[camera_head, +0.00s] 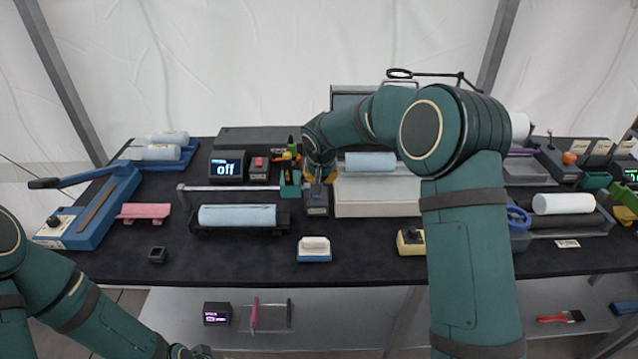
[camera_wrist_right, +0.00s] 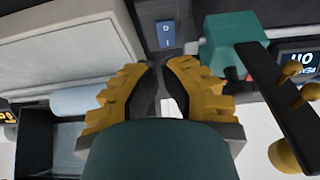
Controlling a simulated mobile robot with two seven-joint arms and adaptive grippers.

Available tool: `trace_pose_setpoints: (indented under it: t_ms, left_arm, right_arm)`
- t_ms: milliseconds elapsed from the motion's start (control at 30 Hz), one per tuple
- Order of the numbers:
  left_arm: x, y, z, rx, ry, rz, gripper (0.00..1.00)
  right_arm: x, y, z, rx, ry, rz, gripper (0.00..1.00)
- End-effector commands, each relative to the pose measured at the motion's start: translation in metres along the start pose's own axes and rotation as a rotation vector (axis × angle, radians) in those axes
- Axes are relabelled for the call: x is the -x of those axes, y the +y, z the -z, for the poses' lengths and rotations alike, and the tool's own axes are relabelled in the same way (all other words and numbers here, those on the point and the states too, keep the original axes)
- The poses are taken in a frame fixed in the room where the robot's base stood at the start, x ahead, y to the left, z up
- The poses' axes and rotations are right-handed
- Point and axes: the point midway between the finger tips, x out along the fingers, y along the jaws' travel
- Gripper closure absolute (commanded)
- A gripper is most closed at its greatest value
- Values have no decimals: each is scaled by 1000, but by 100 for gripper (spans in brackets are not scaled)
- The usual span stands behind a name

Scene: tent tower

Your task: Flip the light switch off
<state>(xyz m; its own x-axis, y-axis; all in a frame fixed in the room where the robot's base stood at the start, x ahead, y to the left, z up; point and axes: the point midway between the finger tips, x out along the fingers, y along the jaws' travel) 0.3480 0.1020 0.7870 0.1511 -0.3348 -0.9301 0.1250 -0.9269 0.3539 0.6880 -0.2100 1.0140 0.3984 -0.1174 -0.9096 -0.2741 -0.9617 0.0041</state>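The light switch (camera_head: 317,207) is a small dark box on the table, left of a white box. In the right wrist view its blue rocker (camera_wrist_right: 165,34) bears white marks and lies just beyond the fingertips. My right gripper (camera_wrist_right: 160,66) has yellow ribbed fingers with dark pads; the tips are together or nearly so, with nothing seen between them. In the head view this gripper (camera_head: 319,178) is right above and behind the switch, partly hidden by its own wrist; I cannot tell whether it touches. My left arm is at the lower left, its fingers out of sight.
A teal tool holder (camera_head: 290,187) stands close left of the switch, and the white box (camera_head: 378,197) close right. A display (camera_head: 227,167) reading "off" is farther left. A blue-white block (camera_head: 314,249) sits in front. Bare black tabletop lies around it.

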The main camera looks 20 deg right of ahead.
Motion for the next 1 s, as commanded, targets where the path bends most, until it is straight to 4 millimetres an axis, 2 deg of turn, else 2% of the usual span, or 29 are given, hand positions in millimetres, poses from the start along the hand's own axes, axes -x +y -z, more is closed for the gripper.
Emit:
trace_pose_setpoints:
  t_ms: [33,200,400,600,1000]
  left_arm:
    - [-1,0,0,0,-1,0,100]
    - [0,0,0,0,1,0,100]
    - [1,1,1,1,2,0,100]
    - [2,1,1,1,3,0,100]
    - [2,1,1,1,3,0,100]
  right_arm:
    - [13,-1,-3,1,2,2,100]
    - [46,0,-9,1,-1,0,100]
    - [72,-1,-15,2,-3,0,100]
    - [80,0,-16,1,-4,0,100]
    - [80,0,-17,1,-5,-1,100]
